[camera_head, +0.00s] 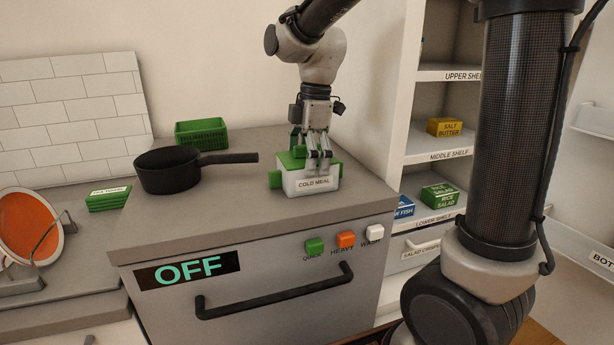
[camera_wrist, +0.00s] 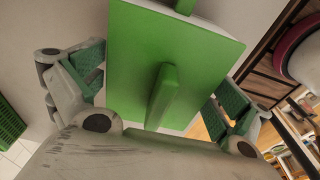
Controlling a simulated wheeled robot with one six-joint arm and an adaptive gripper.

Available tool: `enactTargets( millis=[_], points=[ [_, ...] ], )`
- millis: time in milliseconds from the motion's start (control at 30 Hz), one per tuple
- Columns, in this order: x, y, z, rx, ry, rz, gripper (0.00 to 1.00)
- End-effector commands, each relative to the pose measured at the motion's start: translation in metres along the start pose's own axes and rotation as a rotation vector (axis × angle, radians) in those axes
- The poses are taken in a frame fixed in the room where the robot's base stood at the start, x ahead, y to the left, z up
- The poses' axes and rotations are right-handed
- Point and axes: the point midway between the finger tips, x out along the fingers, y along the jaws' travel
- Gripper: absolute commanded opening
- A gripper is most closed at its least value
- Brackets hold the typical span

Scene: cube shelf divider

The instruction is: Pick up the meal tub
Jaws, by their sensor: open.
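The meal tub (camera_head: 312,184) is a white box with a green lid and a label reading COLD MEAL. It stands on the grey counter top above the dishwasher front. My gripper (camera_head: 318,160) is over the tub, pointing down, with its fingers around the lid area. In the wrist view the green lid (camera_wrist: 203,60) with a raised green handle (camera_wrist: 162,95) lies between the two green-padded fingers of my gripper (camera_wrist: 160,88). The fingers are open, with gaps between the pads and the lid. Whether a fingertip touches the lid is hard to tell.
A black pan (camera_head: 168,171) stands left of the tub, its handle pointing toward it. A green basket (camera_head: 201,133) is behind. Shelves at right hold a yellow salt butter box (camera_head: 444,127) and a green rice salad box (camera_head: 439,196). The counter's front has buttons and a handle (camera_head: 275,299).

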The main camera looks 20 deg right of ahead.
Motion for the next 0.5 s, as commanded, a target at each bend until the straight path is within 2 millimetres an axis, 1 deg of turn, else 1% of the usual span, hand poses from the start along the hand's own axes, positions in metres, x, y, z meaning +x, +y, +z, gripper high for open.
enactTargets(
  millis=[67, 100, 267, 300, 333, 367, 400, 500],
  points=[
    [-0.0003, 0.0001, -0.0001, 0.0, 0.0, 0.0, 1.0],
    [-0.0003, 0.0, 0.0, 0.0, 0.0, 0.0, 0.96],
    [-0.0005, 0.0, -0.0001, 0.0, 0.0, 0.0, 0.67],
    [-0.0005, 0.0, -0.0001, 0.0, 0.0, 0.0, 0.6],
    [-0.0005, 0.0, -0.0001, 0.0, 0.0, 0.0, 0.56],
    [-0.0008, 0.0002, -0.0001, 0.0, 0.0, 0.001, 0.56],
    [-0.0009, 0.0002, -0.0001, 0.0, 0.0, 0.001, 0.51],
    [-0.0009, 0.0002, -0.0001, 0.0, 0.0, 0.001, 0.51]
  ],
)
